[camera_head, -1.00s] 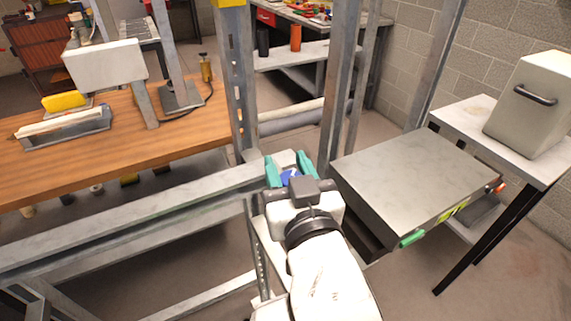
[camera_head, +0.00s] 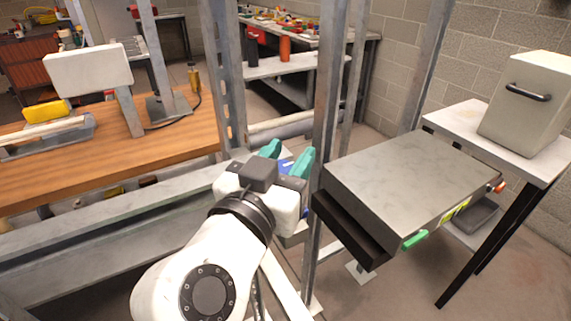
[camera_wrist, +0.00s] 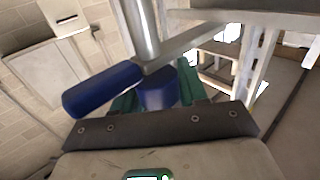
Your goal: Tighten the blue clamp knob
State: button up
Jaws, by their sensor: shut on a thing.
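The blue clamp knob (camera_head: 285,166) shows between the teal fingers of my gripper (camera_head: 287,157) in the head view, beside the grey metal frame. In the wrist view the knob's round blue hub (camera_wrist: 158,91) sits between the teal fingers, with a metal rod rising from it. A blue lobe or handle (camera_wrist: 102,88) sticks out to the left, outside the fingers. My gripper is shut on the knob. The fingertips are partly hidden behind the knob and the gripper's dark front plate.
Upright metal posts (camera_head: 327,100) stand close behind and beside my gripper. A grey box-like unit (camera_head: 410,180) with a green handle is close on the right. A wooden workbench (camera_head: 110,150) lies left, and a long metal rail (camera_head: 110,205) runs along its front.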

jog(key=shift+f, duration=0.1)
dwell(0.4)
jog(key=o, duration=1)
jog(key=shift+c, duration=0.2)
jog(key=v, duration=1)
jog(key=shift+s+a+b, duration=0.25)
jog(key=shift+s+b, duration=0.1)
jog(key=shift+b, duration=0.1)
